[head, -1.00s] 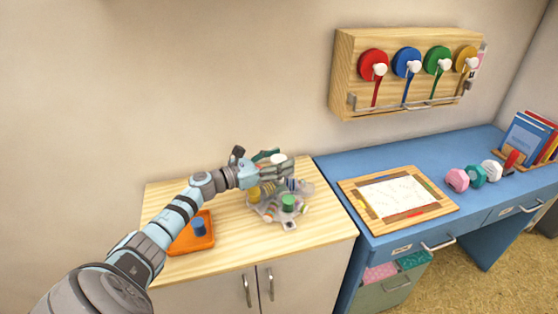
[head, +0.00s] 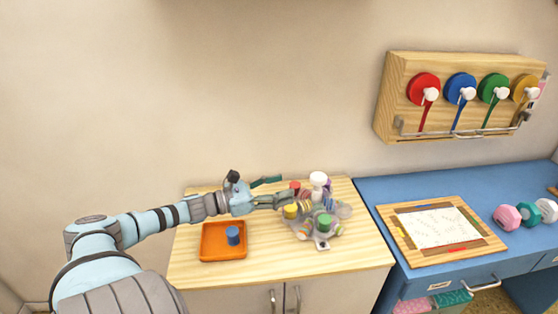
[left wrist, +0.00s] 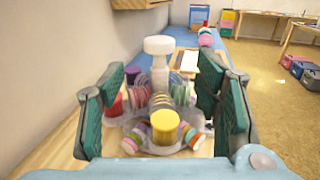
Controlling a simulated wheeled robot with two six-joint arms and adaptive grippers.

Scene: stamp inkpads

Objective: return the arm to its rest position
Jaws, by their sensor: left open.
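My left arm comes in from the left in the head view. Its gripper (head: 278,191) is above the wooden cabinet top, at the left side of a grey stamp carousel (head: 322,244). In the left wrist view the green-padded fingers (left wrist: 160,105) are wide apart with nothing gripped between them. The carousel's white knob (left wrist: 158,45), a yellow stamp (left wrist: 165,127) and a red stamp (left wrist: 115,104) show beyond and between the fingers. A green stamp (head: 325,222) is at the carousel's front. My right gripper is not in view.
An orange tray (head: 212,254) holding a blue stamp (head: 233,236) sits left on the cabinet top (head: 350,260). A blue desk (head: 390,190) to the right holds a framed paper board (head: 440,228) and several colored dumbbell-like items. A rack of colored reels (head: 465,95) hangs on the wall.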

